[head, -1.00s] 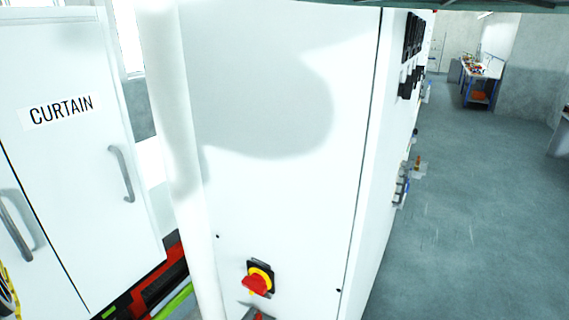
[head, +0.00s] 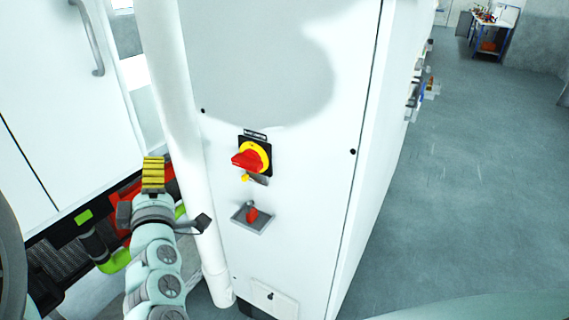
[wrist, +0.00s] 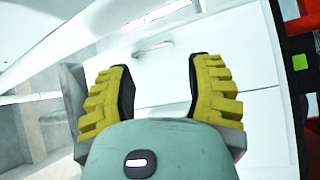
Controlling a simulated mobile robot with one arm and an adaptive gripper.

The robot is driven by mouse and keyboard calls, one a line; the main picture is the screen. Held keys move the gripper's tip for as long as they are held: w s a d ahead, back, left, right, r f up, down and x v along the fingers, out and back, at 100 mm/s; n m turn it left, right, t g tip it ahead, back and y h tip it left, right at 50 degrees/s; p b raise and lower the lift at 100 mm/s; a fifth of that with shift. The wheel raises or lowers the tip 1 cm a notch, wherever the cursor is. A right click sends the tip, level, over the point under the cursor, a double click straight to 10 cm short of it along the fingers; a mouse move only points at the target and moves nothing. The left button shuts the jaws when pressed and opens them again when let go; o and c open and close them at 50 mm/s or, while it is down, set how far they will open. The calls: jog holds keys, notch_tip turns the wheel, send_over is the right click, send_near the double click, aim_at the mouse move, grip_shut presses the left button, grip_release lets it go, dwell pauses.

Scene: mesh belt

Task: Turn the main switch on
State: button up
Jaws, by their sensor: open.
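The main switch (head: 250,158) is a red rotary handle on a yellow ring with a black square plate, on the front of a white cabinet (head: 290,200). A small label sits above it. The handle lies roughly sideways, tilted. My gripper (head: 153,162) is left of the switch, in front of the white pipe and the red frame, apart from the switch. In the wrist view my gripper (wrist: 160,85) shows two yellow ribbed fingers spread wide, with nothing between them. The switch does not show in the wrist view.
A red knob on a grey plate (head: 252,217) sits below the switch. A white vertical pipe (head: 185,130) runs between my gripper and the cabinet front. A white door with a handle (head: 88,38) is at the left. The floor (head: 450,180) at right is clear.

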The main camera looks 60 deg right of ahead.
aim_at(245, 167)
jog(key=s+d+f+m+g+h+b, duration=0.2)
jog(key=s+d+f+g+h+b, duration=0.25)
jog(key=s+d+f+g, duration=0.35)
jog(key=shift+y, duration=0.25)
jog(key=x, duration=0.5)
jog(key=s+p+x, duration=0.1)
jog(key=x, duration=0.3)
jog(key=f+x, duration=0.1)
jog(key=x, duration=0.4)
jog(key=shift+s+d+f, duration=0.15)
jog(key=shift+s+d, duration=0.05)
jog(key=shift+d, duration=0.45)
jog(key=shift+w+d, duration=0.3)
jog(key=shift+d, duration=0.2)
jog(key=shift+a, duration=0.1)
grip_shut()
